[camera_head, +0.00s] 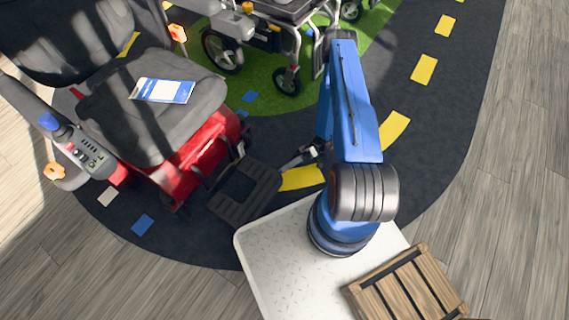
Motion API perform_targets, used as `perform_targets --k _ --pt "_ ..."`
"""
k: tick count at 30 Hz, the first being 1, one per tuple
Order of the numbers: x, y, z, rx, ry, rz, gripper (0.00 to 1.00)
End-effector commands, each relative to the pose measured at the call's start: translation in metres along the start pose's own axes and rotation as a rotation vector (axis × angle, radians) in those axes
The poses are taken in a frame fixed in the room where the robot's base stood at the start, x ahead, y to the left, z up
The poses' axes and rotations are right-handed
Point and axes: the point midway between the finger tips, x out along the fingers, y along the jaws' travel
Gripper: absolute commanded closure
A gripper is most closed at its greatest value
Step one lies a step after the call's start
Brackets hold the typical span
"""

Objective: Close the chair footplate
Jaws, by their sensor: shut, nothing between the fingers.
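A red and grey power chair (190,155) stands on the left side of the dark mat. Its black footplate (229,206) is folded down in front of the red base, lying low and roughly flat above the mat. My gripper (286,165) is at the end of my blue arm, just right of the footplate's upper right corner. The fingers look shut with nothing between them. I cannot tell whether the fingertips touch the footplate.
A leaflet (163,90) lies on the chair's seat. A second wheeled chair (275,20) stands on green turf at the back. A wooden crate (408,286) sits on my white base. The dark mat right of my arm is clear.

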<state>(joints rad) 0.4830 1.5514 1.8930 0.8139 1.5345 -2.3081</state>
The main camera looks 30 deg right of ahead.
Motion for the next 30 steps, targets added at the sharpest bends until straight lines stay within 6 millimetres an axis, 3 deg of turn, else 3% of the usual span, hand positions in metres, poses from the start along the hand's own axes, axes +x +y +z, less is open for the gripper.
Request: perform_targets --k 10,25,30 --pt "-0.004 0.015 0.010 0.000 -0.003 0.003 1.00" --pt "-0.005 0.019 0.012 -0.001 -0.003 0.005 1.00" --pt "-0.018 0.018 0.011 -0.002 0.000 0.006 1.00"
